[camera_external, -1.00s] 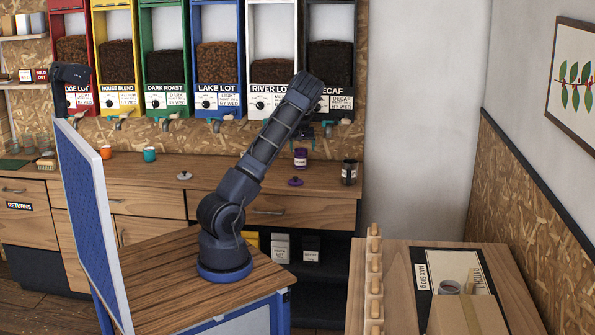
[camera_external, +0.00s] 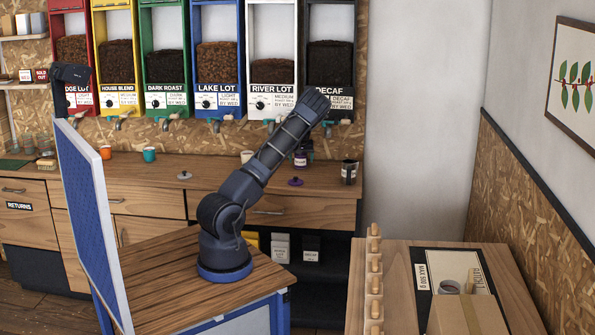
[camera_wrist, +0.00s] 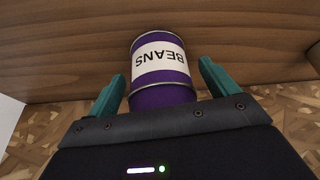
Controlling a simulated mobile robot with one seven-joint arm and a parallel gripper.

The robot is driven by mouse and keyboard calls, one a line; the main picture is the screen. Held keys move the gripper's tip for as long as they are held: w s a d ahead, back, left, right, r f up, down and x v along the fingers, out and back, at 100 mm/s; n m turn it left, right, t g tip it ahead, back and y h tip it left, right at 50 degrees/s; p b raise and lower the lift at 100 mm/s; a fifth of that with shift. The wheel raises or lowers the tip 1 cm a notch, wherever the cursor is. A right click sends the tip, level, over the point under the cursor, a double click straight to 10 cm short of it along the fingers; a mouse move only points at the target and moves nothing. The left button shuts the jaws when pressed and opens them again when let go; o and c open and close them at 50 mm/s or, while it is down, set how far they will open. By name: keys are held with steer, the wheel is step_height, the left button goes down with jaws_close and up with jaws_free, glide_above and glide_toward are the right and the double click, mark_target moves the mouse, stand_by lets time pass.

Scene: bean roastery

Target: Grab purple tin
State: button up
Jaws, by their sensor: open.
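The purple tin (camera_external: 301,158) stands on the back counter below the decaf dispenser; my arm hides part of it in the external view. In the wrist view the purple tin (camera_wrist: 160,75) has a white label reading BEANS, upside down in the picture. My gripper (camera_wrist: 161,72) is open, with one teal finger on each side of the tin. Gaps show between the fingers and the tin, so it is not gripped. The fingers are hard to make out in the external view.
A purple lid (camera_external: 296,182) lies on the counter in front of the tin. A dark tin (camera_external: 349,172) stands to the right and a pale cup (camera_external: 247,156) to the left. Dispensers with taps, including the decaf one (camera_external: 330,75), hang above the counter.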

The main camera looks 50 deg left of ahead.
steer(key=c, duration=1.1)
